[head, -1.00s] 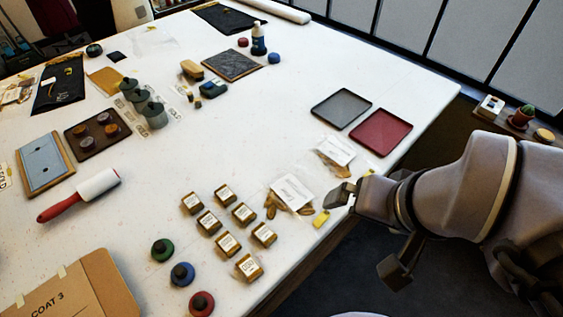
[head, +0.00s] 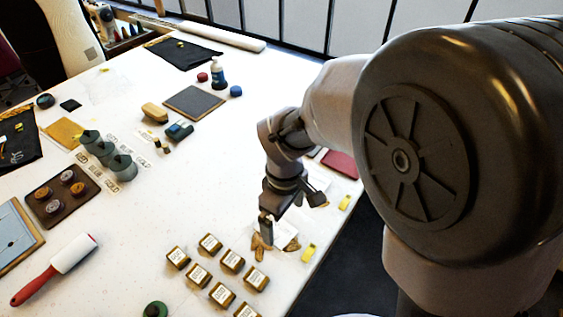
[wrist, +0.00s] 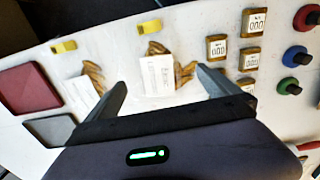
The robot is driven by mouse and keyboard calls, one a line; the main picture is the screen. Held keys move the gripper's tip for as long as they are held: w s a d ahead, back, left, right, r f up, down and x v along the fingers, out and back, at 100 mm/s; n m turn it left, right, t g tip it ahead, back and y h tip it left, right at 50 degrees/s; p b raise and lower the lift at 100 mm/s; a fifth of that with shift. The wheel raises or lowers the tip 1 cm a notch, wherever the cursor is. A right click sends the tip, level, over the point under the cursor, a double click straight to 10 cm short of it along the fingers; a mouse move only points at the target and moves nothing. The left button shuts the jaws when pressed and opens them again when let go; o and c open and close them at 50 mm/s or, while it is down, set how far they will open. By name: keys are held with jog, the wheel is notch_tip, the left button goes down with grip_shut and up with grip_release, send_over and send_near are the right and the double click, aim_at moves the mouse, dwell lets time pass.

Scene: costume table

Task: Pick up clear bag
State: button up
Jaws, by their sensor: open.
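A clear bag (wrist: 157,75) with a white label and brown pieces inside lies flat on the white table. In the wrist view it is between and just beyond the fingers of my gripper (wrist: 162,82), which is open and empty. A second similar clear bag (wrist: 83,88) lies to its left, partly behind the left finger. In the head view my gripper (head: 291,214) is over the near bag (head: 286,240) and covers part of it. My arm hides the second bag there. I cannot tell the exact height of the fingertips above the bag.
Several small labelled boxes (head: 231,261) stand left of the bag. Yellow clips (head: 308,252) lie near the table edge. A red tray (wrist: 27,88) and a grey tray (wrist: 50,129) lie beyond the second bag. A transparent sheet or bag (head: 104,88) lies at far left.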

aim_at(283, 237)
jog(key=f+b, duration=0.1)
jog(key=f, duration=0.2)
jog(key=f+b, duration=0.1)
jog(key=f, duration=0.2)
jog(key=f+b, duration=0.1)
jog(key=f, duration=0.2)
jog(key=shift+w+a+f+b, duration=0.1)
jog(key=shift+w+f+b, duration=0.1)
jog(key=shift+w+b, duration=0.2)
jog(key=shift+s+r, duration=0.1)
jog(key=shift+r, duration=0.1)
jog(key=shift+c, duration=0.2)
jog(key=c, duration=1.2)
